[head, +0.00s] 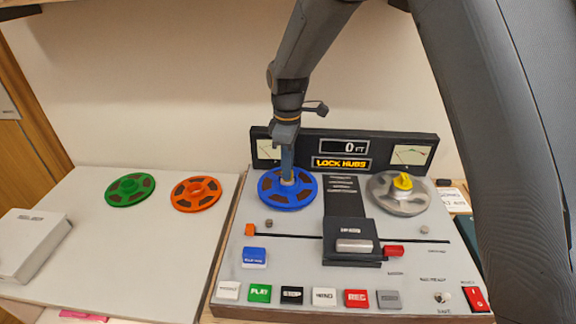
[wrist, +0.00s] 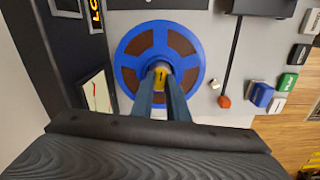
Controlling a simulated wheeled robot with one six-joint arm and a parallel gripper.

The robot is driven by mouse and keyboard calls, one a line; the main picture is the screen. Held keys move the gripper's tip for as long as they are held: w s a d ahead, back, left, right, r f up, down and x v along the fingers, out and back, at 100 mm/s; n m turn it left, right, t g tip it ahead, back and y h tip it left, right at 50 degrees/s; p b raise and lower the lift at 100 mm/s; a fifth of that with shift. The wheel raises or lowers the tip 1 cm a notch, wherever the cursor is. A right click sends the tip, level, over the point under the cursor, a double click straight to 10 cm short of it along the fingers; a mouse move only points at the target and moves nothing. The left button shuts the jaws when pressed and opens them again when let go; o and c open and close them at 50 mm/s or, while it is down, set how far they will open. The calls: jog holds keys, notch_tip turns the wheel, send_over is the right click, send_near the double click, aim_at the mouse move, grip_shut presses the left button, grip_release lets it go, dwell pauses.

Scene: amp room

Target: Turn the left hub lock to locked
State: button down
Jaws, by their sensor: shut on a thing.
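The left hub lock (wrist: 160,77) is a small yellow knob at the centre of the blue reel (head: 272,191), with a dark mark on its top. The blue reel lies flat on the left spindle of the tape deck (head: 240,270); it also fills the middle of the wrist view (wrist: 130,60). My gripper (head: 288,179) points down at the reel's centre. In the wrist view its two fingers (wrist: 161,92) are shut on the knob, one on each side. In the head view the fingers hide most of the knob. The display reads "LOCK HUBS" (head: 341,163).
A metal reel with a yellow knob (head: 403,182) sits on the right spindle. A dark head block (head: 350,235) stands mid-deck, with several buttons along the front. Green (head: 130,190) and orange (head: 196,194) reels and a white box (head: 30,245) lie on the left table.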

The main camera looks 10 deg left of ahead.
jog(key=m+p, duration=0.1)
jog(key=m, duration=0.7)
jog(key=shift+r+p, duration=0.1)
jog(key=shift+p, duration=0.3)
jog(key=m, duration=0.4)
jog(key=shift+m+p, duration=0.3)
jog(key=shift+p, duration=0.1)
jog(key=shift+m+p, duration=0.3)
jog(key=shift+m, duration=1.5)
jog(key=c, duration=1.7)
grip_release()
